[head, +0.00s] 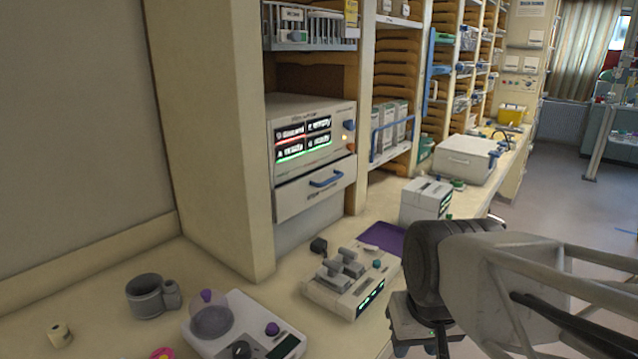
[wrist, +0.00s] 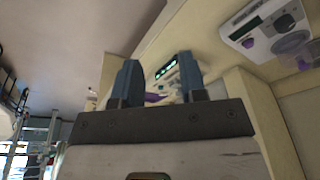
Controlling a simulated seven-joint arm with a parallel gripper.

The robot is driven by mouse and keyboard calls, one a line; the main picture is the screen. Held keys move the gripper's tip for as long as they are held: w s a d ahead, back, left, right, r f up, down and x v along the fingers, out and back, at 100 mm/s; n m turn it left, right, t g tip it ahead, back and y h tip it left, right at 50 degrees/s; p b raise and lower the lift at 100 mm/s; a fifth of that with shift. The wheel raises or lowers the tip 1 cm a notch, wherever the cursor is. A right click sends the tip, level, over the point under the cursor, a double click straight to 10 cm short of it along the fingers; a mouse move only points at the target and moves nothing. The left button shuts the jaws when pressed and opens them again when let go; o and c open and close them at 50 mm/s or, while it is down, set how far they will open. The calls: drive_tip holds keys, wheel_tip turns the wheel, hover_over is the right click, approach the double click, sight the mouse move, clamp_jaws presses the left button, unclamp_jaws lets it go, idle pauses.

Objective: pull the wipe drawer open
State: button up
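The drawer (head: 315,192) that fits the task has a pale front with a blue bar handle (head: 326,178). It sits under a white unit with lit displays, in the shelving at the middle left of the head view. I cannot tell whether it is fully shut. My gripper (head: 421,347) is low at the bottom right of the head view, well apart from the handle. In the wrist view its two blue-grey fingers (wrist: 158,60) stand apart with nothing held between them. The drawer is not recognisable in the wrist view.
A device with grey levers (head: 350,283), a purple mat (head: 382,237) and a white box (head: 426,198) lie on the counter between gripper and drawer. A grey mug (head: 146,296) and a domed device (head: 240,325) stand front left.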

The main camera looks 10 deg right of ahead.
drive_tip(key=w+a+r+m+y, duration=0.1)
drive_tip(key=w+a+y, duration=0.1)
drive_tip(key=w, duration=0.5)
drive_tip(key=w+a+r+y, duration=0.2)
drive_tip(key=w+a+y, duration=0.1)
drive_tip(key=w, duration=0.3)
drive_tip(key=m+t+y, duration=0.6)
drive_tip(key=m+t, duration=0.2)
approach(332, 181)
drive_tip(key=r+x, duration=0.1)
drive_tip(key=x, duration=0.2)
drive_tip(key=shift+s+f, duration=0.1)
drive_tip(key=shift+f, duration=0.4)
drive_tip(key=shift+a, duration=0.2)
drive_tip(key=shift+x, duration=3.75)
drive_tip(key=shift+d, duration=0.15)
drive_tip(key=shift+c, duration=0.5)
